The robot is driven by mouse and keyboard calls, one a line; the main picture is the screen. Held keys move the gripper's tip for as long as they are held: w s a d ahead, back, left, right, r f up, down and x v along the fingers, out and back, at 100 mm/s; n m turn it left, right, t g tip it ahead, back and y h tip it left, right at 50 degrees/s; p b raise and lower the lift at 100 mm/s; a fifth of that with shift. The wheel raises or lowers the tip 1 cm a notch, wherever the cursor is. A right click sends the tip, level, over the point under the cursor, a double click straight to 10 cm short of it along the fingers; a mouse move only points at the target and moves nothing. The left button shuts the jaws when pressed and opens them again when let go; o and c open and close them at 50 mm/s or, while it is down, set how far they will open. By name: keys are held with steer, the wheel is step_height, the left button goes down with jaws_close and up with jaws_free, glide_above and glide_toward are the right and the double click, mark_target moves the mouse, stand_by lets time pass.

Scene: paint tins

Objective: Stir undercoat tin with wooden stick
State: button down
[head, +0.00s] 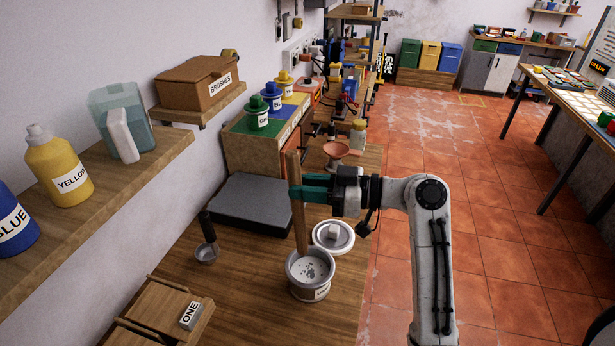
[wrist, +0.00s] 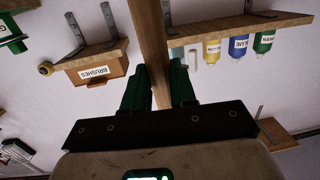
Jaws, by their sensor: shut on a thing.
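The undercoat tin (head: 312,288) stands open and upright on the wooden bench, with pale grey, speckled paint inside. My gripper (head: 297,190) is above the tin, its green fingers shut on the wooden stick (head: 297,222). The stick is nearly upright and its lower end reaches into the tin's mouth; whether it touches the bottom is hidden. In the wrist view the stick (wrist: 152,45) runs between the green fingers of my gripper (wrist: 160,82). A round lid (head: 347,243) with a pale block on it lies just behind the tin.
A dark grey slab (head: 245,203) lies on the bench (head: 235,285) behind a small ladle (head: 206,252). A wooden rack (head: 150,318) with a "ONE" block is at front left. A shelf (head: 110,185) holds yellow and blue bottles. An orange funnel (head: 336,149) stands beyond my gripper.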

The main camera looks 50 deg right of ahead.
steer(key=shift+s+d+r+m+t+h, duration=0.2)
steer(key=shift+s+d+m+t+h, duration=0.4)
steer(key=shift+s+d, duration=0.45)
steer(key=shift+f+b, duration=0.15)
steer(key=shift+b, duration=0.2)
